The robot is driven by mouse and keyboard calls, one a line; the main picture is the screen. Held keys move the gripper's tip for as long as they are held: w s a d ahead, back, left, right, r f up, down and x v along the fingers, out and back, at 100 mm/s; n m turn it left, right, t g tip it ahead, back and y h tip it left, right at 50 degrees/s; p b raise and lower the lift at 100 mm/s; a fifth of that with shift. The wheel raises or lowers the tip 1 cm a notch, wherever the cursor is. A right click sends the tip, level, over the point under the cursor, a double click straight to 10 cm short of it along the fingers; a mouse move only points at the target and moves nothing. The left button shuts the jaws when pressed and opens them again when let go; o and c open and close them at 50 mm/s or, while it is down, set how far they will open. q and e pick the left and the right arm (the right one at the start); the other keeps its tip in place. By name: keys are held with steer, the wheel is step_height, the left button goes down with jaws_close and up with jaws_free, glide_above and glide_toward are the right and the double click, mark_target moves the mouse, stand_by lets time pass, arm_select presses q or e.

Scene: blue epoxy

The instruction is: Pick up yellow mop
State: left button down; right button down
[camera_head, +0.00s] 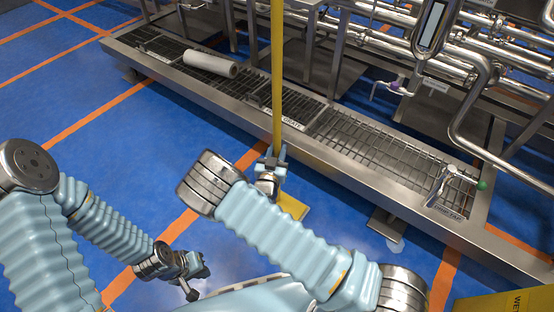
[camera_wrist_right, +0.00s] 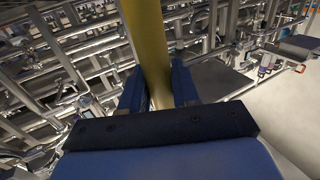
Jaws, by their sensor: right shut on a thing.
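The yellow mop has a long upright yellow handle (camera_head: 277,70). A yellow piece at its foot (camera_head: 293,205) shows low, partly behind my right arm. My right gripper (camera_head: 271,163) is around the handle near its lower part and shut on it. In the right wrist view the handle (camera_wrist_right: 147,45) stands between the two blue fingers (camera_wrist_right: 158,88). My left gripper (camera_head: 193,272) is low at the left, apart from the mop, with nothing seen in it; its fingers are too small to tell open from shut.
A long steel floor grate (camera_head: 370,148) runs behind the mop, with a white roll (camera_head: 210,64) lying on it. Steel pipes (camera_head: 480,60) and legs fill the back right. A yellow sign (camera_head: 510,301) is at the lower right. The blue floor (camera_head: 80,110) at left is clear.

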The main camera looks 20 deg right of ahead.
mark_target(276, 148)
step_height(276, 148, up, 2)
steer(key=shift+r, duration=0.25)
steer(key=shift+s+r, duration=0.1)
steer(key=shift+r, duration=0.3)
steer(key=s+r+p, duration=0.1)
steer(key=s+r, duration=0.3)
steer(key=s, duration=0.3)
steer(key=s+d+r+p, duration=0.1)
steer(key=s+r, duration=0.4)
steer(key=s, duration=0.1)
steer(key=shift+s+r, duration=0.2)
steer(key=shift+s, duration=0.2)
